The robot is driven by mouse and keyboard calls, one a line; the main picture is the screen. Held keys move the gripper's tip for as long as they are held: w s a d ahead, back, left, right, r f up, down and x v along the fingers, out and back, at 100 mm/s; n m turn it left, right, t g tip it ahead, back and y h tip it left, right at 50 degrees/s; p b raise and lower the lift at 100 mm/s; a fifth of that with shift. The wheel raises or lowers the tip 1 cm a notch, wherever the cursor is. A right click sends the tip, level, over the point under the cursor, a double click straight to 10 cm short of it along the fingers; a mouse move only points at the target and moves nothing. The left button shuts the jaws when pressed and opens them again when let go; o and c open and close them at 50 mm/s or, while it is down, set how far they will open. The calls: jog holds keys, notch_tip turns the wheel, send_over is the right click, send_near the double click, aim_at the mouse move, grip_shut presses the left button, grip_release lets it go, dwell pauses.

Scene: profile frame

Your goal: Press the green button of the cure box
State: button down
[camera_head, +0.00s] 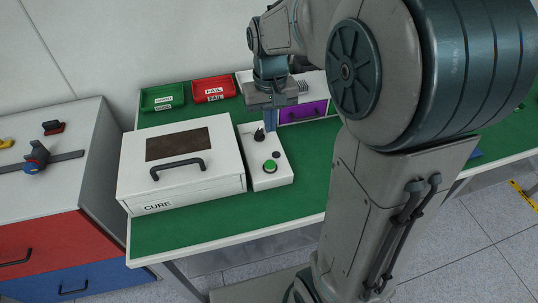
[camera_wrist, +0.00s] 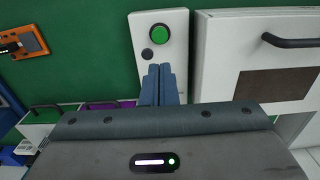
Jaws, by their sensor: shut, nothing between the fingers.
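The cure box (camera_head: 182,165) is a white box with a dark window, a black handle and the label CURE, on the green table; part of it shows in the wrist view (camera_wrist: 222,72). Its white control panel (camera_head: 273,178) stands on its right side. The round green button (camera_head: 270,166) is near the panel's front end; it shows in the wrist view (camera_wrist: 160,36) beyond my fingertips, with a dark knob between. My gripper (camera_head: 270,130) is shut and empty, pointing down above the panel's rear part. In the wrist view its blue fingers (camera_wrist: 160,70) lie together, short of the button.
A green tray (camera_head: 162,97) and a red FAIL tray (camera_head: 213,89) stand behind the box. A purple-fronted bin (camera_head: 303,111) is close behind my gripper. A drawer cabinet (camera_head: 50,185) stands left. The green tabletop in front of the panel is bare.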

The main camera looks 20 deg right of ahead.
aim_at(270, 165)
notch_tip(270, 165, down, 12)
jog(key=shift+f, duration=0.2)
dwell(0.4)
jog(key=shift+f+b, duration=0.8)
jog(key=shift+f, duration=0.1)
jog(key=shift+s+f, duration=0.3)
notch_tip(270, 165, up, 15)
jog(key=p, duration=0.3)
jog(key=shift+w, duration=0.3)
